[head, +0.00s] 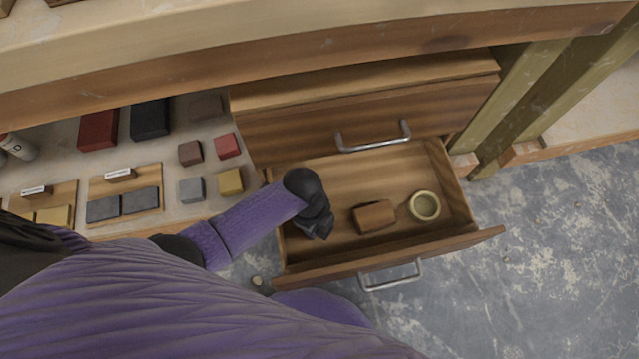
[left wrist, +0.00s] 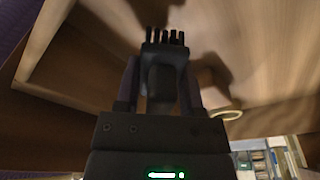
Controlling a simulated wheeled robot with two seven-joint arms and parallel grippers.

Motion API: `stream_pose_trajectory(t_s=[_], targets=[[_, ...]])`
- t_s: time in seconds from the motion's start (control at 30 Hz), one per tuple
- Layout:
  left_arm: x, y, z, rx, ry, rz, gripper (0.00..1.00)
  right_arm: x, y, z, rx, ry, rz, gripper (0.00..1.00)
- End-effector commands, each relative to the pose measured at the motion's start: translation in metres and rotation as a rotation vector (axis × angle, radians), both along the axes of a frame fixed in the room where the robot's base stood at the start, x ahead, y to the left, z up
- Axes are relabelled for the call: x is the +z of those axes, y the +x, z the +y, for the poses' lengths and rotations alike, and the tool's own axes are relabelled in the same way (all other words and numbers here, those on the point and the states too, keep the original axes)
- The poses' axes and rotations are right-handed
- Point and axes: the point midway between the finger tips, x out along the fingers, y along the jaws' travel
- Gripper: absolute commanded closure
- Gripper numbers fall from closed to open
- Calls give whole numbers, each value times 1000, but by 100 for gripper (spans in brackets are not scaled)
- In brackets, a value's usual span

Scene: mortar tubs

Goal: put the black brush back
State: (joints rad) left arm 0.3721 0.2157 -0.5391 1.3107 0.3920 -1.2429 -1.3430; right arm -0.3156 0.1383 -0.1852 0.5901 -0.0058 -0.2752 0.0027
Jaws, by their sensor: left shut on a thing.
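My left gripper (head: 316,226) reaches down into the left part of an open wooden drawer (head: 405,163). In the left wrist view my left gripper (left wrist: 160,88) is shut on the black brush (left wrist: 163,50), with its dark bristle end pointing away from the wrist. The brush is above the drawer's wooden floor; I cannot tell whether it touches it. In the head view the brush cannot be told apart from the dark gripper. My right gripper is not in view.
In the drawer, a brown block (head: 374,216) and a pale yellow ring-shaped thing (head: 425,206) lie right of my gripper. The drawer's front (head: 390,258) has a metal handle. A shut drawer (head: 370,115) is above. Several coloured blocks lie on the shelf (head: 165,200) at left.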

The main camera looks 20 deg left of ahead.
Motion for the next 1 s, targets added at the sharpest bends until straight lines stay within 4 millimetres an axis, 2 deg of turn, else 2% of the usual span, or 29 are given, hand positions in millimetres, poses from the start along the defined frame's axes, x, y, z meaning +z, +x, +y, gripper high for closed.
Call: stream_pose_trajectory(t_s=[0.03,0.17,0.33,0.6,0.63,0.7,0.8,1.0], targets=[[-17,-2,0,0,-1,7,100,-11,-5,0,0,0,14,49],[-39,-2,0,-1,0,7,100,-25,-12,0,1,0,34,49],[-32,0,0,-1,1,-1,100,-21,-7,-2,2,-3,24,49],[-36,0,0,-1,1,-1,100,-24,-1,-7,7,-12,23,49],[-36,0,0,-1,1,-1,47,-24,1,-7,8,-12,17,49],[-35,0,0,-1,1,-1,32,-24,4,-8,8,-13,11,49],[-35,0,0,-1,1,-1,16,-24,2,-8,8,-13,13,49],[-35,0,0,-1,1,-1,16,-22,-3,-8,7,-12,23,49]])
